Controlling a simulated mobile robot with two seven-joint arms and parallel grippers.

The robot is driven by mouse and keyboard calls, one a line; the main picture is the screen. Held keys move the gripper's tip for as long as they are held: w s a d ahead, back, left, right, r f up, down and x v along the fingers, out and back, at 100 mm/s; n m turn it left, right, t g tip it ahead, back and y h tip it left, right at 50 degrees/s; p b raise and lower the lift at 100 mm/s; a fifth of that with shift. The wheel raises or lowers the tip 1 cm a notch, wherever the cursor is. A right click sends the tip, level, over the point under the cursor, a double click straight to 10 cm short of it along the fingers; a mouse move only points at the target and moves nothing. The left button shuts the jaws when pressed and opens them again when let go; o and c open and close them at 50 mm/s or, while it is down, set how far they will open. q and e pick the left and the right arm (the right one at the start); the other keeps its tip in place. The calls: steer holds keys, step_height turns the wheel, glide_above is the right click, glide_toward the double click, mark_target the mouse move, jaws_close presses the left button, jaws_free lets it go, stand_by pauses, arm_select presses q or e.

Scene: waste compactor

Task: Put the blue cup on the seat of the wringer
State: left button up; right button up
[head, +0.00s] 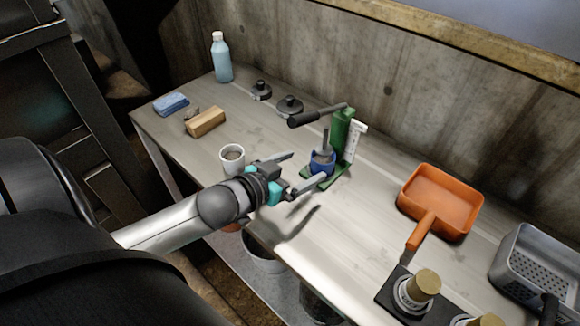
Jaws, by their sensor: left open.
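The blue cup (321,168) stands upright at the base of the green wringer (341,131), under its grey vertical rod. It appears to rest on the wringer's seat, but the contact below it is partly hidden. The wringer's black-handled lever (313,116) reaches out to the left above the cup. My left gripper (308,165) is open and empty, its fingers spread just left of the cup. The near finger's tip overlaps the cup's lower edge in the picture; I cannot tell if they touch. My right gripper is out of view.
A white cup (232,156) stands left of my gripper. A wooden block (206,122), blue cloth (171,104), bottle (222,59) and two dark weights stand farther back. An orange pan (440,203) and perforated metal bin (530,265) lie right. Bare tabletop (340,235) lies in front of the wringer.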

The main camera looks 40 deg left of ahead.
arm_select(q)
steer(key=shift+v, duration=1.5)
